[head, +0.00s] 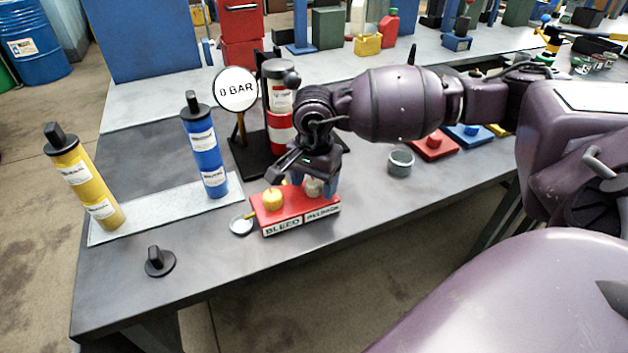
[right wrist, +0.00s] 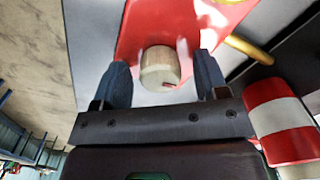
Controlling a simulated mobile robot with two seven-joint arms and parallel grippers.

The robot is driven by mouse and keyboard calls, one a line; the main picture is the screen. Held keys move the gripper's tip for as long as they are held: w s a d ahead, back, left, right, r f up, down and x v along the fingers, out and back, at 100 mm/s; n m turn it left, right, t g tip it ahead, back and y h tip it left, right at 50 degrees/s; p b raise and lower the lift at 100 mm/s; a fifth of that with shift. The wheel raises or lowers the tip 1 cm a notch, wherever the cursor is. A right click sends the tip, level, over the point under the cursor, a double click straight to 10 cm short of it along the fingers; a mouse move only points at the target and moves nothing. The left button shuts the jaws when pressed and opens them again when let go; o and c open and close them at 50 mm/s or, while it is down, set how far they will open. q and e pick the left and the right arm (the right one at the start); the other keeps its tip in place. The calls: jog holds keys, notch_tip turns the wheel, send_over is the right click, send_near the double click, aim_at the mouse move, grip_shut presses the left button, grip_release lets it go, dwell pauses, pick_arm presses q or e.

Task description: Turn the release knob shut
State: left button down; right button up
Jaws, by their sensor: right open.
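The red box (head: 292,213) stands near the front of the table, with a yellow knob (head: 272,199) on its left above a "BLEED" label. A cream knob, the release knob (head: 314,188), sits on its right above a second label that is hard to read. My right gripper (head: 303,178) is over the box, pointing down at the cream knob. In the right wrist view the open fingers stand on either side of the cream knob (right wrist: 160,68), with gaps showing; a small red mark is on it. My left gripper is not in view.
A round gauge sign reading "0 BAR" (head: 236,90) and a red-and-white cylinder (head: 281,128) stand behind the box. A blue cylinder (head: 204,150) and a yellow one (head: 85,180) are at left. A black knob (head: 158,262) lies front left; a grey cup (head: 400,163) is at right.

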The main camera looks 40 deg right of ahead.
aim_at(314, 182)
notch_tip(314, 182, up, 11)
jog(key=p, duration=0.1)
dwell(0.4)
jog(key=shift+f, duration=0.15)
dwell(0.4)
